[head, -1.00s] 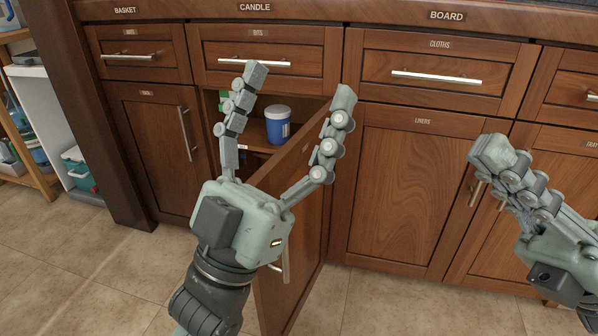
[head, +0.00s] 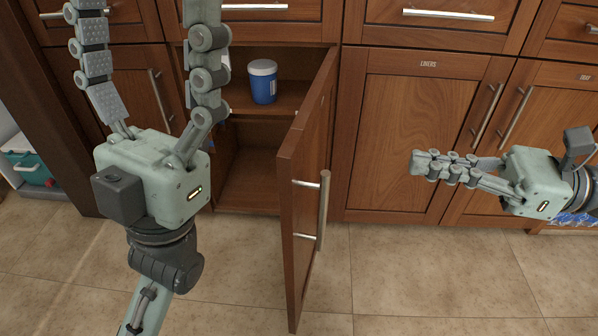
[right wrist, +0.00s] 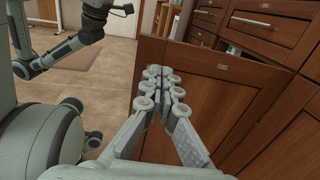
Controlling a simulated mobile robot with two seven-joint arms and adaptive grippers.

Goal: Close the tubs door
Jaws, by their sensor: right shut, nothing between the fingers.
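The tubs door (head: 312,165) is a brown wooden cabinet door standing open, hinged on the right side of its opening and swung out over the floor. A vertical metal handle (head: 323,212) is on its outer face. The right wrist view shows that face with a "TUBS" label (right wrist: 222,67). My right gripper (head: 416,163) is shut and empty, to the right of the door, pointing left towards it with a gap between in the head view. In the right wrist view its fingers (right wrist: 164,76) overlap the door. My left gripper (head: 143,15) is open and empty, left of the door.
Inside the open cabinet (head: 245,190), a blue tub with a white lid (head: 263,85) stands on the shelf. The liners door (head: 415,140) right of it is closed. Drawers run above. The tiled floor (head: 420,290) in front is clear.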

